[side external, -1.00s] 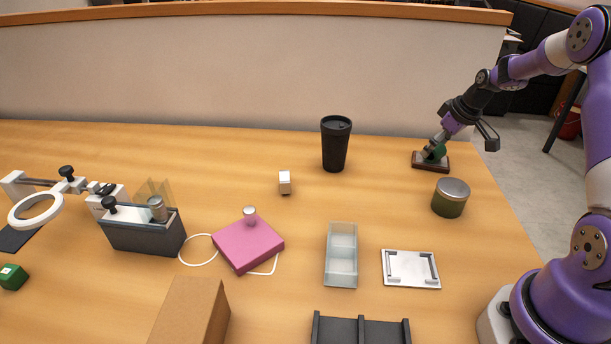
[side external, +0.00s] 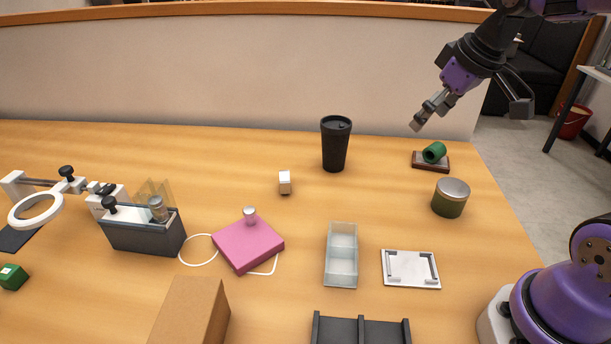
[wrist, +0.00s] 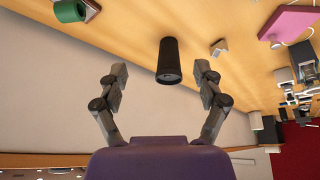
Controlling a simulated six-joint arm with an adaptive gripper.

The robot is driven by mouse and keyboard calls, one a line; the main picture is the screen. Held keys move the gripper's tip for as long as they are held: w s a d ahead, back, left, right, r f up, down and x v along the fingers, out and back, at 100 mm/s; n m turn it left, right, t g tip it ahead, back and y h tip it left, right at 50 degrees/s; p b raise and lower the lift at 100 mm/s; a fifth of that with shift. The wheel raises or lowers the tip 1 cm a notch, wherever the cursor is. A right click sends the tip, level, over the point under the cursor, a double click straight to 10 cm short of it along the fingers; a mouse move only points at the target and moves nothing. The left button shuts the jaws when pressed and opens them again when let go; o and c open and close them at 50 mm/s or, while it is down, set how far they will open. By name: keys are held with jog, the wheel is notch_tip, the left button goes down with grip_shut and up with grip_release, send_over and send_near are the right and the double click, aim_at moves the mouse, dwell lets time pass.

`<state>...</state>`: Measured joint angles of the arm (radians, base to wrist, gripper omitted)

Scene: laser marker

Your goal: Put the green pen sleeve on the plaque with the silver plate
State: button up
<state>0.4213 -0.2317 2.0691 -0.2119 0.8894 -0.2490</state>
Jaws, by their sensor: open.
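The green pen sleeve (side external: 434,152) is a short hollow tube. It lies on the dark brown plaque (side external: 431,166) at the right back of the table. In the wrist view the green sleeve (wrist: 70,10) shows at the top left, with part of the plaque (wrist: 92,9) beside it. The silver plate is hidden or too small to tell. My gripper (side external: 418,122) is in the air above and apart from the sleeve. It is open and empty, its fingers spread wide in the wrist view (wrist: 162,84).
A black tumbler (side external: 336,145) stands left of the plaque, and a lidded green jar (side external: 450,198) in front of it. A white block (side external: 285,182), a pink box (side external: 248,244), a clear tray (side external: 341,255) and a silver fixture (side external: 410,269) are further off. Bare table lies between them.

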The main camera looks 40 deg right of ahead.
jog(key=s+a+f, duration=0.1)
jog(key=s+a, duration=0.7)
jog(key=shift+a+f+t, duration=0.3)
jog(key=shift+f+t, duration=0.1)
